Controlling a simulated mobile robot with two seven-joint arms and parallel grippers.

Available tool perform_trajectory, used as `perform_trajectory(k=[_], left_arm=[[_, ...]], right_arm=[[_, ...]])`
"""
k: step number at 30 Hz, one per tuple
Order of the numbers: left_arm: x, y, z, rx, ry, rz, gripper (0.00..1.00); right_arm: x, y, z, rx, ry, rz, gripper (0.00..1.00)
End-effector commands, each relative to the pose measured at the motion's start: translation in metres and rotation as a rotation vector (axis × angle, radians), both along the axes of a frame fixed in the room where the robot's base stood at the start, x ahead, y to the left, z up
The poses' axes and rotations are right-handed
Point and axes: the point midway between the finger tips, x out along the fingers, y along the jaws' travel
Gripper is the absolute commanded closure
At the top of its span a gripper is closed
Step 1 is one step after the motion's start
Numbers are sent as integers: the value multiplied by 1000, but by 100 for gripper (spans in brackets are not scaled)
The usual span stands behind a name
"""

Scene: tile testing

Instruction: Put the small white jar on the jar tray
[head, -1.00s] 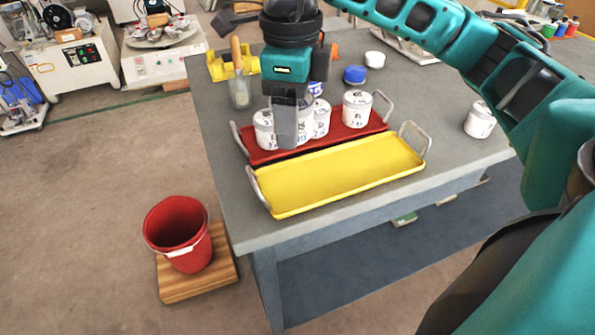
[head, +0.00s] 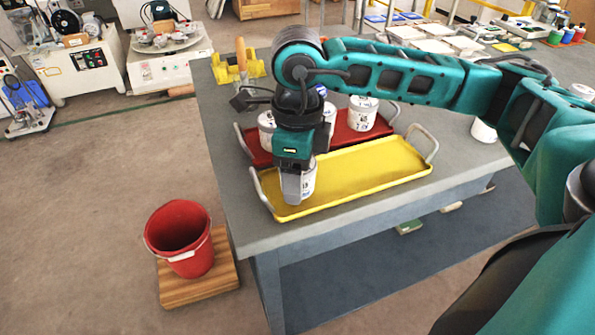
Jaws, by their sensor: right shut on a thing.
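My right gripper (head: 293,196) is shut on a small white jar (head: 309,180), at the left end of the yellow tray (head: 375,168). The fingers hide part of the jar, and I cannot tell whether its base touches the tray. Behind, the red tray (head: 344,135) carries other white jars, one at its left (head: 266,124) and one at its right (head: 362,114), with another partly hidden (head: 329,113) between them. Another white jar (head: 483,131) stands alone on the table at the right, partly covered by my arm. My left gripper is not in view.
Both trays have raised grey handles at their ends. A yellow holder (head: 232,68) stands at the back left of the grey table (head: 225,150). A red bucket (head: 180,238) sits on a wooden board on the floor. The rest of the yellow tray is bare.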

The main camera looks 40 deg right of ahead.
Motion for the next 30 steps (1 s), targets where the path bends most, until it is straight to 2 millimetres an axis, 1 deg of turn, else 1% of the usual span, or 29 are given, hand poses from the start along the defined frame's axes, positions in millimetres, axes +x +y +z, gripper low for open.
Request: perform_trajectory(k=[4, 5, 12, 19, 23, 26, 30], left_arm=[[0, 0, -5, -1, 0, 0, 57], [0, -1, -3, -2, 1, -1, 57], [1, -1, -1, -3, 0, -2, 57], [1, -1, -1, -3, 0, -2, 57], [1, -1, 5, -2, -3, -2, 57], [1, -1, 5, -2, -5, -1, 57], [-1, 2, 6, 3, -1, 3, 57]], right_arm=[[0, 0, -5, 1, -1, 0, 72], [0, 0, -3, 0, 0, 0, 34], [0, 0, -3, 0, 0, 0, 12], [0, 0, -2, 0, 0, 0, 12], [0, 0, 5, 0, -1, 0, 12], [1, 1, 21, 1, -4, 1, 12], [1, 1, 53, 1, -6, 1, 12]])
